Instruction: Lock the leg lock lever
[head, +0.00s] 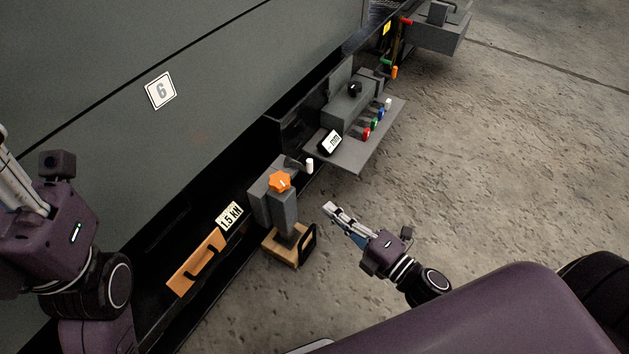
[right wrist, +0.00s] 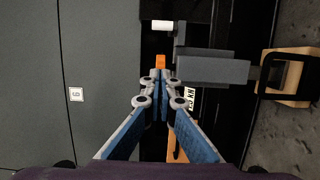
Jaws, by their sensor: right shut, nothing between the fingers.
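A grey leg (head: 285,208) stands beside the enclosure wall, with an orange star knob (head: 279,181) on top and a wooden block under its foot. A short lever with a white grip (head: 310,165) sticks out beside the leg's top; I take it for the leg lock lever. It also shows at the top of the right wrist view (right wrist: 162,25). My right gripper (head: 329,208) is shut and empty, to the right of the leg and apart from the lever in the head view. My left gripper (head: 22,178) is at the left edge, its fingertips cut off.
The wooden block (head: 279,247) has a black handle (head: 308,243). A wooden piece with a handle (head: 197,262) and a "1.5 KN" sign (head: 229,215) lie left. A grey shelf (head: 352,159) with coloured knobs and a small display (head: 330,142) is beyond. The floor at right is clear.

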